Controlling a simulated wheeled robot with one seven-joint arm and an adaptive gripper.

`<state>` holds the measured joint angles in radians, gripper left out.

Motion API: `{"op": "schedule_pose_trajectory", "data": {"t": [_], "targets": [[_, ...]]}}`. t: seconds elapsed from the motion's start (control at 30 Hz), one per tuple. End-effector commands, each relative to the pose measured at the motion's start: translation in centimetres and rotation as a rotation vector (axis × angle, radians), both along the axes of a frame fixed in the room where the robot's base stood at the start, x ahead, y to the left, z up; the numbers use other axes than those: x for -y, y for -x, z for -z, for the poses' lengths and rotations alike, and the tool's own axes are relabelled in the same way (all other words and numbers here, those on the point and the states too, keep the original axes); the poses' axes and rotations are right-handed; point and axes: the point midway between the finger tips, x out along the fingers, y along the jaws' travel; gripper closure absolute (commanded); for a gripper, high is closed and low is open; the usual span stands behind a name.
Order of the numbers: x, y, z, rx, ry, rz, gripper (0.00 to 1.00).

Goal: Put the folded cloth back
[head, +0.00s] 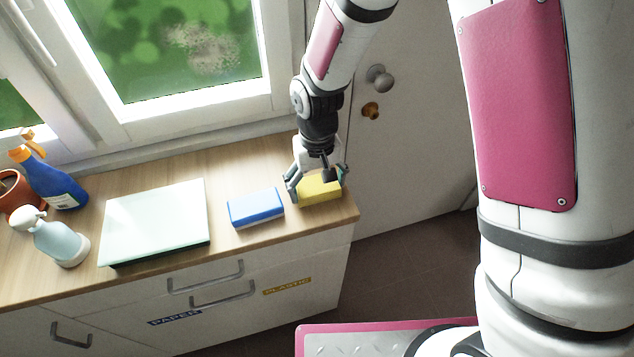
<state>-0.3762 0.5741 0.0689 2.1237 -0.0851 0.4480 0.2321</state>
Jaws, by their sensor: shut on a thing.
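My gripper (317,183) points down at the right end of the wooden counter, with its fingers either side of a yellow, flat, block-shaped thing (320,193) and shut on it. The yellow thing is at or just above the counter top; I cannot tell if it touches. Its top is partly hidden by my gripper. A blue flat block with a pale side (256,208) lies just left of it, apart from it. Both have a folded-cloth or sponge shape; I cannot tell for certain which is the folded cloth.
A pale, flat, box-like slab (155,222) lies left of the blue block. A blue spray bottle (56,184), a pale spray bottle (62,240) and a terracotta pot (14,196) stand at the far left. The window is behind; the counter's right edge is close to my gripper.

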Motion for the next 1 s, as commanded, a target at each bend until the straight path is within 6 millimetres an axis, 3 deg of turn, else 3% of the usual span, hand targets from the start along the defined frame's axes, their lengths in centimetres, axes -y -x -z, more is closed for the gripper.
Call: {"op": "schedule_pose_trajectory", "data": {"t": [0.33, 0.37, 0.4, 0.43, 0.8, 1.0], "targets": [[0.0, -0.1, 0.4, 0.002, -0.001, 0.000, 0.48], [0.0, -0.1, 0.3, 0.003, -0.001, 0.000, 0.11], [0.0, -0.1, 0.3, 0.003, -0.001, 0.000, 0.02], [0.0, -0.1, 0.3, 0.003, -0.001, 0.000, 0.00], [0.0, 0.0, 0.1, 0.003, -0.001, 0.000, 0.00], [-0.1, -0.2, -1.9, 0.005, -0.003, 0.001, 0.00]]}}
